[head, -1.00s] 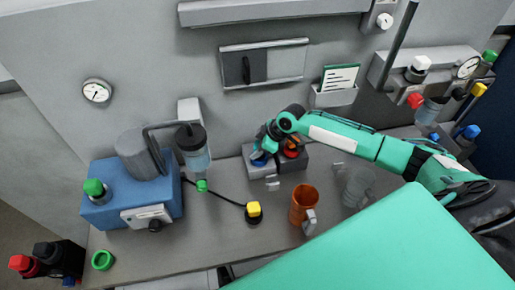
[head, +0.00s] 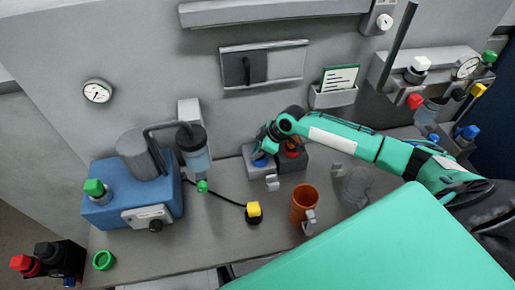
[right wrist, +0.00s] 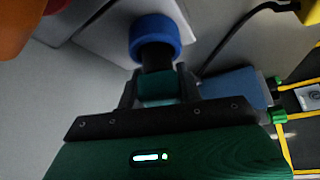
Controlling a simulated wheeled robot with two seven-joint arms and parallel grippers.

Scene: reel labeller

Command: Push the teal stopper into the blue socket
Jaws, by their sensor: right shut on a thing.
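The blue socket (head: 260,161) is a blue ring on the left grey block at the back of the bench. In the right wrist view it shows as a thick blue ring (right wrist: 155,38). My right gripper (head: 263,146) is above the socket, its fingers pointing down at it. In the right wrist view the gripper (right wrist: 158,92) is shut on the teal stopper (right wrist: 157,88). A dark shaft shows between stopper and ring, in line with both. How deep it sits in the ring is hidden. My left gripper is not in view.
A block with a red-orange ring (head: 292,150) stands right beside the socket block. An orange mug (head: 303,203) and a clear cup (head: 356,186) stand in front and right. A yellow-topped plug (head: 253,210) and a blue machine (head: 130,200) are to the left.

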